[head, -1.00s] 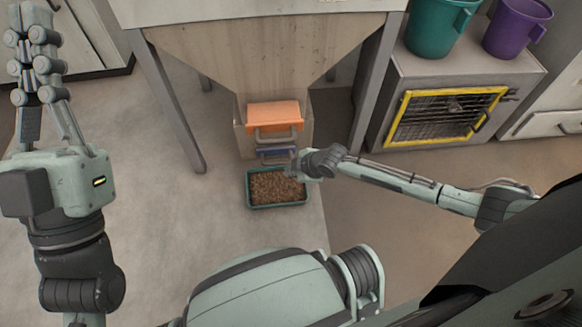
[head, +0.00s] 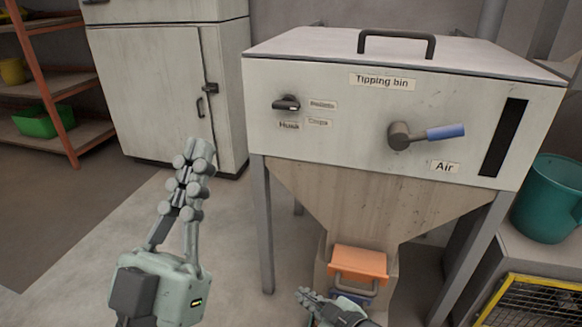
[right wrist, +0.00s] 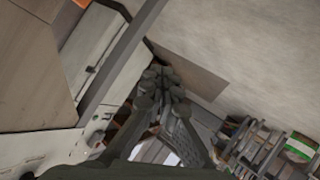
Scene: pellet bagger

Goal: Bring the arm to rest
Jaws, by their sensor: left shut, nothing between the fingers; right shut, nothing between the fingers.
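My left gripper (head: 200,155) stands upright in the left half of the head view, shut and empty, with the white cabinet behind it. My right gripper (head: 303,294) shows at the bottom of the head view, just left of and below the orange slide with its handle (head: 360,262). In the right wrist view its fingers (right wrist: 160,78) are together with nothing between them. Most of the right arm is out of the head view.
The tipping bin (head: 330,150) has a small black knob (head: 287,103) and a blue-handled air lever (head: 445,132). A white cabinet (head: 155,90) and orange shelving (head: 45,90) stand at the left. A teal bucket (head: 550,200) stands at the right. Floor is clear at lower left.

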